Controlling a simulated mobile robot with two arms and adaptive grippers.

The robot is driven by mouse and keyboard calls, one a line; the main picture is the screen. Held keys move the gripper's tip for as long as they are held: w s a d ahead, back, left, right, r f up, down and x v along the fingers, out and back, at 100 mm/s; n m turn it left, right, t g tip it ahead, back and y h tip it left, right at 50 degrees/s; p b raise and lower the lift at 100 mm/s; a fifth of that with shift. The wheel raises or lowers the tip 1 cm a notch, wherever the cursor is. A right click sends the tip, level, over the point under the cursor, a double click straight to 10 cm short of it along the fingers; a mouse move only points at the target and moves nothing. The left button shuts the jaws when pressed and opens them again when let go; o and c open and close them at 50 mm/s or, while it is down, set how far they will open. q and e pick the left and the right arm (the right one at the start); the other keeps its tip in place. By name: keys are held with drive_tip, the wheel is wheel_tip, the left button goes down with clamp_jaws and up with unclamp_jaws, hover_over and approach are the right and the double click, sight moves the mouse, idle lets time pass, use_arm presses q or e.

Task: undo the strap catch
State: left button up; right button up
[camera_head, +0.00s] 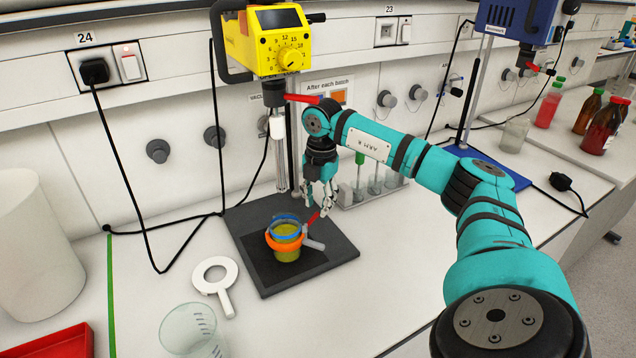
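A beaker of yellow-green liquid (286,252) stands on the dark base plate below the yellow stirrer. An orange strap (272,241) goes around it, with a blue ring (283,219) above. A red lever (313,218), seemingly the strap catch, sticks up at the strap's right side, near a grey handle (314,244). My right gripper (319,207) points down, its fingertips at the upper end of the red lever. The fingers are small here; I cannot tell whether they touch or grip it. My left gripper is not in view.
The yellow stirrer (267,40) and its shaft (281,150) stand just left of my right gripper. A rack of tubes (372,188) is close behind on the right. A white ring tool (214,276) and an empty beaker (192,332) lie in front left.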

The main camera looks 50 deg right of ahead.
wheel_tip(320, 180, up, 10)
drive_tip(key=shift+s, duration=0.25)
idle(0.5)
